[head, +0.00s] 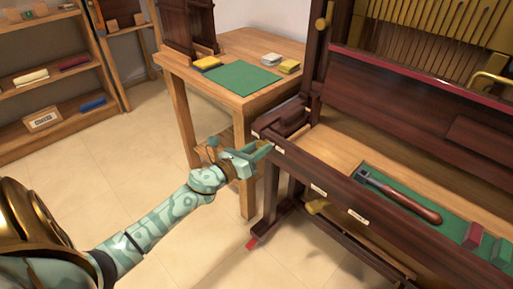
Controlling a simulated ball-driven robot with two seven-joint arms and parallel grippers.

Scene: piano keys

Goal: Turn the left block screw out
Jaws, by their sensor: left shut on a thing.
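My left gripper (262,152) reaches in from the lower left to the front left corner of the dark wooden piano (320,187). Its fingers are shut at the underside of the left end, below the dark left block (288,117). The left block screw is hidden by the fingers or too small to make out. My right gripper is out of view.
A hammer-like tool with a brown handle (405,203) lies on a green strip inside the piano, near red and green blocks. A wooden table (215,84) with a green mat (236,78) stands behind my gripper. Shelves (50,82) line the left wall.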

